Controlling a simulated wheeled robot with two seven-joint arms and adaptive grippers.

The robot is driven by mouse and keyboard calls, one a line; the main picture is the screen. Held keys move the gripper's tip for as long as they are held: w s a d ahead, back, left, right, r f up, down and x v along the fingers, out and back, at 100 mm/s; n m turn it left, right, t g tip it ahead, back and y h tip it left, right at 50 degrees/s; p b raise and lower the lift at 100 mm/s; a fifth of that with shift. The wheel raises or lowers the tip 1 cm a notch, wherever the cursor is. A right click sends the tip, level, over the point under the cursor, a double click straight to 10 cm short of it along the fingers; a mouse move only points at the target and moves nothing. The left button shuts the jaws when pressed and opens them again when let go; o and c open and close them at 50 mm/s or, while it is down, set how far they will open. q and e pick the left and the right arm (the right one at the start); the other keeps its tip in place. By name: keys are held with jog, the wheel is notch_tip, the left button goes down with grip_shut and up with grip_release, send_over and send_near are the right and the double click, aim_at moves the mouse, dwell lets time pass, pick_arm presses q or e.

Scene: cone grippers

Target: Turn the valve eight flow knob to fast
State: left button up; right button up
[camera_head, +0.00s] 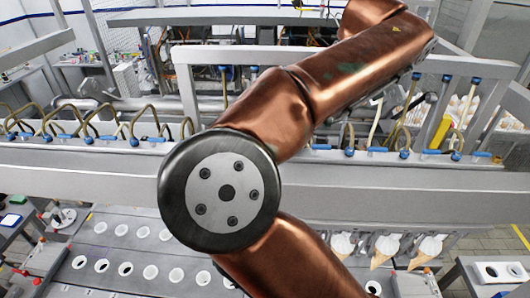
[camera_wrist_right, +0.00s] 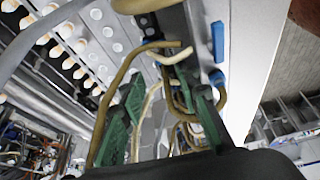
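A row of blue valve knobs runs along the grey rail in the head view, some at the left (camera_head: 134,142) and some at the right (camera_head: 349,152) of my copper arm. No numbers are readable, so I cannot tell which is valve eight. In the right wrist view, my right gripper (camera_wrist_right: 163,88) has its green fingers spread apart with tan hoses between them. A blue knob (camera_wrist_right: 217,78) is close beside the right-hand finger; I cannot tell whether they touch. A blue lever (camera_wrist_right: 218,42) shows above it. My left gripper is not in view.
My copper arm hides the middle of the rail. Tan hoses (camera_head: 145,113) loop over the valves. Filled cones (camera_head: 384,249) hang below the rail at right. A tray with round holes (camera_head: 110,232) lies at lower left.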

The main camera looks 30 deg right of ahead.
jog(key=p+x, duration=0.1)
jog(key=x, duration=0.6)
jog(key=shift+w+a+r, duration=0.1)
jog(key=shift+a, duration=0.1)
jog(key=shift+a+f, duration=0.15)
jog(key=shift+f, duration=0.2)
jog(key=shift+w, duration=0.1)
jog(key=c, duration=0.7)
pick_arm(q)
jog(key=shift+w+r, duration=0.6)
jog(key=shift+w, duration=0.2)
pick_arm(e)
grip_shut()
